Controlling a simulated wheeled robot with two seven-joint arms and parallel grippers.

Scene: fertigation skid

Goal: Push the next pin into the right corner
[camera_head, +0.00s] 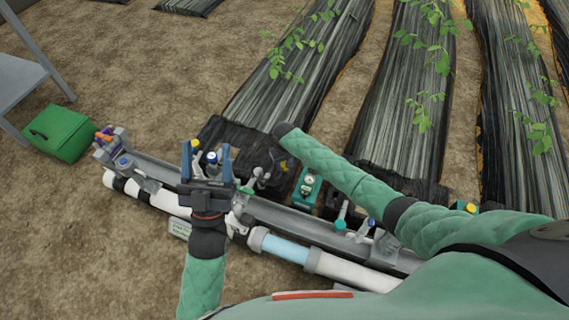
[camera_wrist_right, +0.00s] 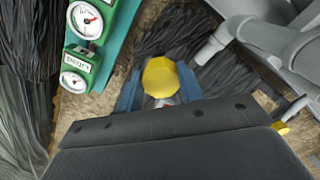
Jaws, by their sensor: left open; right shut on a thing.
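My right gripper (camera_wrist_right: 160,92) is shut on a yellow-headed pin (camera_wrist_right: 162,75), whose head shows between the blue fingers in the right wrist view. The pin's lower part is hidden. Dark film (camera_wrist_right: 180,32) and straw-coloured ground lie beyond it; I cannot tell whether the pin touches them. In the head view the right wrist is over the dark film (camera_head: 232,138) at the near end of the left bed, and hides much of that gripper.
A grey rail with white pipes (camera_head: 345,270) runs along the front. A teal gauge panel (camera_head: 307,187) stands close by and shows two dials in the wrist view (camera_wrist_right: 86,19). Grey pipework (camera_wrist_right: 265,35) is at the wrist view's right. A green box (camera_head: 60,133) sits left.

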